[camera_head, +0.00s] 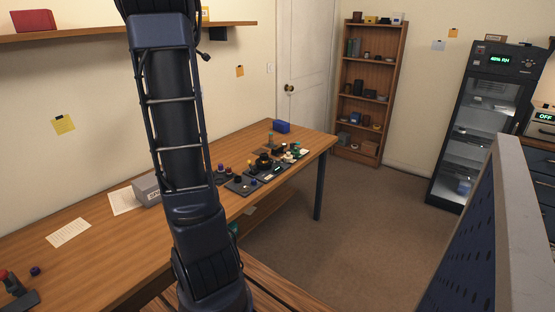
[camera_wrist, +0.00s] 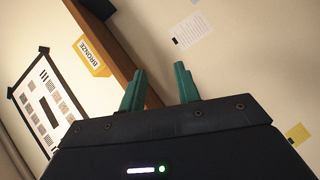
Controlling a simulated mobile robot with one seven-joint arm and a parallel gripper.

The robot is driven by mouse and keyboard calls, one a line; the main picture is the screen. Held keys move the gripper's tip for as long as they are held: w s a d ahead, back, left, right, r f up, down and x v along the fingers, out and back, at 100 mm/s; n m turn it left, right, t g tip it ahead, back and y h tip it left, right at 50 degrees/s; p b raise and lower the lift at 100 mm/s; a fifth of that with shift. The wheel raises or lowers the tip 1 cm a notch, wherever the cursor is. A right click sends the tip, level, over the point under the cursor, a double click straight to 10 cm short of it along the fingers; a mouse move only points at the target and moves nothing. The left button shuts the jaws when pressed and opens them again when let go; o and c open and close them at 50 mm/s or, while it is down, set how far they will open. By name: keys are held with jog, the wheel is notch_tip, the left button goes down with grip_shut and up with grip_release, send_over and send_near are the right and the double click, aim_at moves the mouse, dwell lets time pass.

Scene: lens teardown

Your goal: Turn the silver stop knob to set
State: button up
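I cannot pick out a silver stop knob in either view. A cluster of small dark parts and knobs (camera_head: 264,161) stands on dark mats on the wooden table in the head view, too small to tell apart. My gripper (camera_wrist: 160,82) shows in the wrist view with its two green fingers apart and nothing between them. It faces the wall and the underside of a wooden shelf, away from the table parts. In the head view my arm rises through the left middle and hides part of the table; the gripper is out of that frame.
A wall shelf (camera_head: 120,33) is at upper left. The wrist view shows a yellow "BRONZE" box (camera_wrist: 90,57). A grey-edged panel (camera_head: 520,220) stands at right; floor between is clear.

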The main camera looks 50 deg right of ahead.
jog(key=w+d+f+n+y, duration=0.1)
jog(key=w+d+f+n, duration=0.1)
jog(key=d+f+n, duration=0.3)
jog(key=w+d+n+y, duration=0.1)
jog(key=w+d+n, duration=0.15)
jog(key=d, duration=0.55)
jog(key=w+d+f+n+y, duration=0.2)
jog(key=w+d+f+n, duration=0.1)
jog(key=d, duration=0.3)
jog(key=s+d+f+n+g+y, duration=0.25)
jog(key=d+f, duration=0.25)
jog(key=f, duration=0.3)
jog(key=s+d+f+n+g+y, duration=0.1)
jog(key=s+d+f+n, duration=0.1)
jog(key=d+f+n, duration=0.5)
jog(key=g+y, duration=0.4)
jog(key=g, duration=0.8)
send_near(278, 160)
jog(key=x, duration=0.8)
jog(key=shift+w+f, duration=0.1)
jog(key=shift+f, duration=0.3)
jog(key=shift+c, duration=0.4)
grip_shut()
